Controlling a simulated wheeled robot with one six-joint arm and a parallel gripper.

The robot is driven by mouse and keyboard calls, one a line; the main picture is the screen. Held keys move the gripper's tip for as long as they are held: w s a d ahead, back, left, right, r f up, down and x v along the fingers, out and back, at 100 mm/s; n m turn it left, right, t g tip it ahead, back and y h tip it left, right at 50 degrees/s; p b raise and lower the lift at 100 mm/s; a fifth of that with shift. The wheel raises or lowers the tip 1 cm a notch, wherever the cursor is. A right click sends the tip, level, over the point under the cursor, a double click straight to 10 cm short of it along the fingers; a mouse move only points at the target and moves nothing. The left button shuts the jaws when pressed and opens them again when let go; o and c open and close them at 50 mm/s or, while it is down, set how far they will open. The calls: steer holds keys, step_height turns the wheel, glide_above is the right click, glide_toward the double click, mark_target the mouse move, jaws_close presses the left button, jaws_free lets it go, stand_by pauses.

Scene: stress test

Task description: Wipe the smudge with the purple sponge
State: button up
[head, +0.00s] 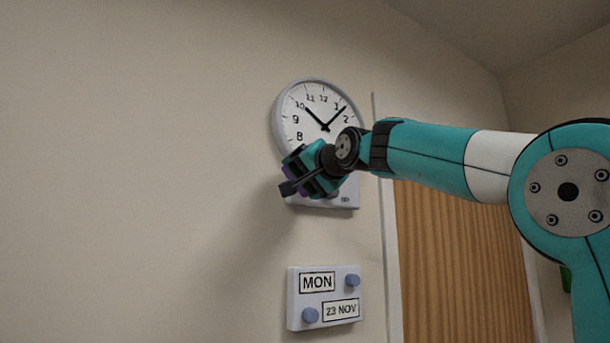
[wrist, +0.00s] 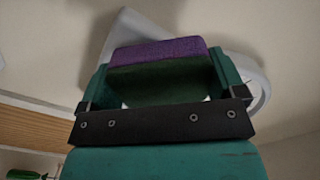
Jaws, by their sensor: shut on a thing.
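My gripper (head: 302,176) is in front of the lower left part of the wall clock (head: 316,104). It is shut on the purple sponge (wrist: 155,52), which has a dark green layer and sits between the two teal fingers in the wrist view. In the head view only a sliver of purple shows beside the fingers. I cannot tell whether the sponge touches the clock or the wall. I cannot make out a smudge in either view; the gripper and sponge hide part of the clock and its lower panel.
A white calendar panel (head: 325,297) reading MON and 23 NOV, with two blue knobs, is on the wall below. A wooden door (head: 460,255) with a pale frame is to the right. The wall (head: 130,150) on the left is bare.

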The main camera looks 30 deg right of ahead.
steer(key=shift+w+p, duration=0.35)
steer(key=shift+w, duration=0.6)
steer(key=shift+d, duration=0.1)
steer(key=shift+s+d, duration=0.15)
steer(key=shift+d, duration=1.65)
steer(key=shift+a, duration=1.9)
steer(key=shift+s+f+b, duration=0.1)
steer(key=shift+s+b, duration=0.35)
steer(key=shift+b, duration=0.1)
steer(key=shift+s+b, duration=1)
steer(key=shift+s, duration=1.45)
steer(key=shift+s, duration=0.1)
